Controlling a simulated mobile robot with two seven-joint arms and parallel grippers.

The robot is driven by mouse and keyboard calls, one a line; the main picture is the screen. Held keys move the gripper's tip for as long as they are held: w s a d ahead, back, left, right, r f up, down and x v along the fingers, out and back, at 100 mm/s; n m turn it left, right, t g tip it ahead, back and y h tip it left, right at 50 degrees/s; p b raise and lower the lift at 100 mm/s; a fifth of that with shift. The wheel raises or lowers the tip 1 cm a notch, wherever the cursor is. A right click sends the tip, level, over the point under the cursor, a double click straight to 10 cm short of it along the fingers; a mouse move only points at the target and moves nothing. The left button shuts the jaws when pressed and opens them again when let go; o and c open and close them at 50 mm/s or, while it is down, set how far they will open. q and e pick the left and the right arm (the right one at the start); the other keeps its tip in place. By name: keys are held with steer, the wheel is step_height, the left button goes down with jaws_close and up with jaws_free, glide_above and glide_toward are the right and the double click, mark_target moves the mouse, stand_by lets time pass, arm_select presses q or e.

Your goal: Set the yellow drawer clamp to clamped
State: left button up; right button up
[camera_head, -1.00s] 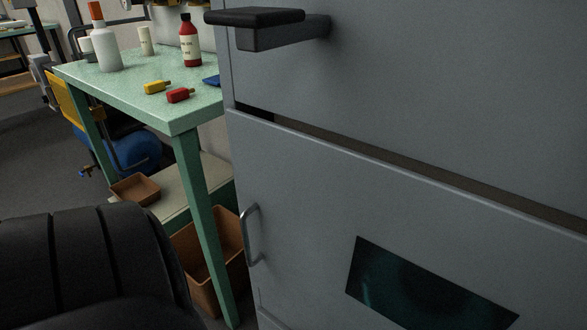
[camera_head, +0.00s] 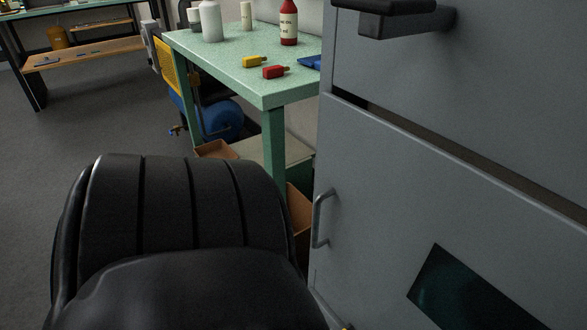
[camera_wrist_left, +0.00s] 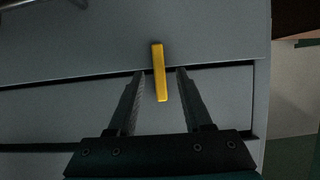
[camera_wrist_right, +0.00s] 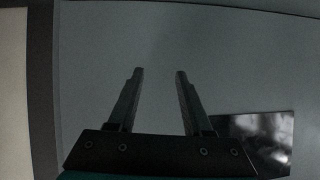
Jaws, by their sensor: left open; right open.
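The yellow drawer clamp (camera_wrist_left: 159,72) shows in the left wrist view as a slim yellow bar on a grey drawer front. It stands nearly upright in that picture and crosses the gap under the drawer front. My left gripper (camera_wrist_left: 154,74) is open, with one finger on each side of the clamp. My right gripper (camera_wrist_right: 159,73) is open and empty in front of a plain grey panel. Neither gripper nor the yellow clamp shows in the head view.
A grey cabinet (camera_head: 450,130) with a bar handle (camera_head: 319,218) fills the right side. A black padded chair (camera_head: 180,210) stands in front left. A green table (camera_head: 235,55) behind it carries bottles and a yellow and a red item. Grey floor (camera_head: 70,140) is clear at left.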

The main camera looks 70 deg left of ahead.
arm_select(q)
steer(key=p+v, duration=0.4)
steer(key=v, duration=1)
arm_select(e)
steer(key=s+d+f+g+h, duration=0.1)
steer(key=s+d+g+h, duration=0.2)
steer(key=s+d+g, duration=0.2)
steer(key=shift+s+d+f+m+g+h, duration=0.25)
steer(key=shift+d+g, duration=0.45)
steer(key=shift+d, duration=0.5)
arm_select(q)
steer(key=shift+f, duration=0.1)
